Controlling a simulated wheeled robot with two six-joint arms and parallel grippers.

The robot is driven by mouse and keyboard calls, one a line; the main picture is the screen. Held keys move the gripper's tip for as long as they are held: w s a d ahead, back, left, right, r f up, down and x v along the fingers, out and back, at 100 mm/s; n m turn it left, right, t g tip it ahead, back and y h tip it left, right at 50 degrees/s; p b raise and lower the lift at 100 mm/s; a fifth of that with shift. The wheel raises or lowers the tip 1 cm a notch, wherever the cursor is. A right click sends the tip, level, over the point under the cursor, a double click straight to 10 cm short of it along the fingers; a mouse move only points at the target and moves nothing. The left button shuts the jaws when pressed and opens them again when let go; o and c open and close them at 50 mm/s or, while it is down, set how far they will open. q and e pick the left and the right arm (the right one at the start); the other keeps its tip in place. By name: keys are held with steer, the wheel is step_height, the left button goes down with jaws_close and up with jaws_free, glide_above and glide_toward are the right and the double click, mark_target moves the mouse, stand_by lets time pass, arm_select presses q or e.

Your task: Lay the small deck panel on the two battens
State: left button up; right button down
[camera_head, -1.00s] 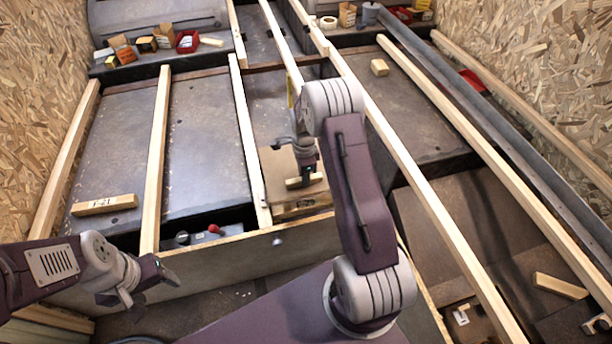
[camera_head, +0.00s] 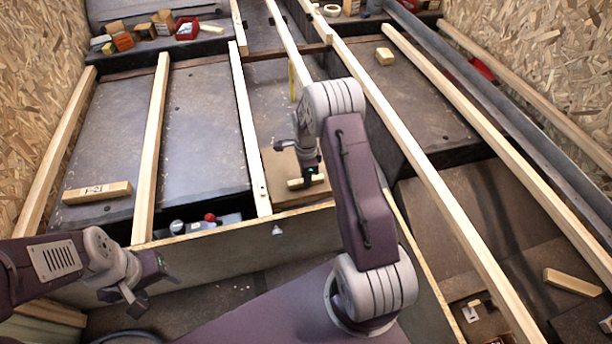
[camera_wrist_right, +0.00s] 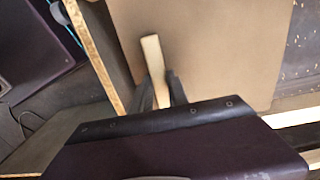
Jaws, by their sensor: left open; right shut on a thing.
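The small deck panel (camera_head: 280,168) is a flat brown board, seen in the head view just right of a pale batten (camera_head: 247,130). It also fills much of the right wrist view (camera_wrist_right: 215,45). My right gripper (camera_head: 307,180) is shut on the pale wooden grip bar (camera_wrist_right: 153,62) on the panel's top. Another pale batten (camera_head: 420,170) runs right of my right arm. The arm hides part of the panel's right side. I cannot tell whether the panel touches a batten. My left gripper (camera_head: 145,285) is open and empty at the lower left.
A chipboard-edged front board (camera_head: 240,226) crosses in front of the bays. A labelled wood block (camera_head: 97,192) lies in the left bay, another block (camera_head: 384,56) at the back right. Small boxes (camera_head: 120,38) and a red bin (camera_head: 187,28) sit on the far-left ledge.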

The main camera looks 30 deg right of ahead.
steer(key=shift+r+p, duration=0.1)
steer(key=shift+p, duration=0.2)
stand_by(0.4)
steer(key=c, duration=1.2)
jaws_free()
step_height(320, 180, up, 9)
steer(key=p, duration=0.4)
steer(key=shift+a, duration=0.1)
